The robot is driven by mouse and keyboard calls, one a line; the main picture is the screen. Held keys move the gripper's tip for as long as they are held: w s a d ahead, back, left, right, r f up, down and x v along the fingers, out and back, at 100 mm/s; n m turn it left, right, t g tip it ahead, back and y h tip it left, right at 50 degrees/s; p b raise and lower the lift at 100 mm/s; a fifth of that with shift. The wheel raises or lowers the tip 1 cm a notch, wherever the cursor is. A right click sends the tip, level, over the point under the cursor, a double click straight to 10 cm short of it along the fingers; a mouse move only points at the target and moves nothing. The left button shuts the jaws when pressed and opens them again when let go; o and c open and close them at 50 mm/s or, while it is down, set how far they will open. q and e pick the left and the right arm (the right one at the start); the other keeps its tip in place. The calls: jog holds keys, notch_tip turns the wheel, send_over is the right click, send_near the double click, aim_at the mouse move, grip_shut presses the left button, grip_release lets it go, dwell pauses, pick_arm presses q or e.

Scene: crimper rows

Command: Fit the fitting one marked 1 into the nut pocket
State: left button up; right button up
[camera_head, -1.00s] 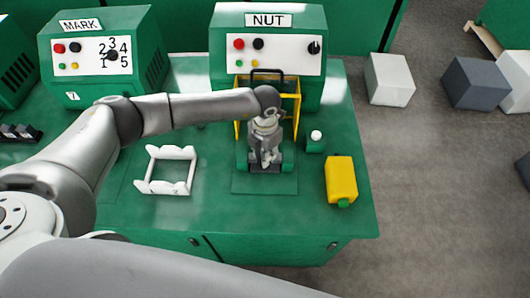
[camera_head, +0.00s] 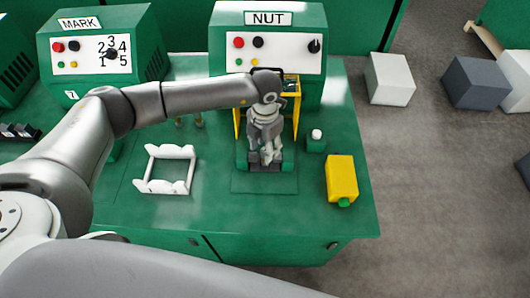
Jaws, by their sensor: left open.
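My left gripper (camera_head: 265,158) points down in front of the machine labelled NUT (camera_head: 268,18), between the posts of its yellow frame (camera_head: 297,115). Its fingers are open, just above or at the dark and green holder (camera_head: 288,160) at the machine's front. The nut pocket is not clearly visible; the gripper covers that area. I cannot make out the fitting marked 1, or whether it lies below or between the fingers. My right gripper is not in view.
A white rack (camera_head: 165,188) stands on the green table (camera_head: 240,215), left of the gripper. The MARK machine (camera_head: 100,48) stands at the back left.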

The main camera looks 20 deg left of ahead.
pick_arm(q)
notch_tip(320, 180, up, 8)
jog(key=b, duration=0.1)
jog(key=shift+r, duration=0.15)
dwell(0.5)
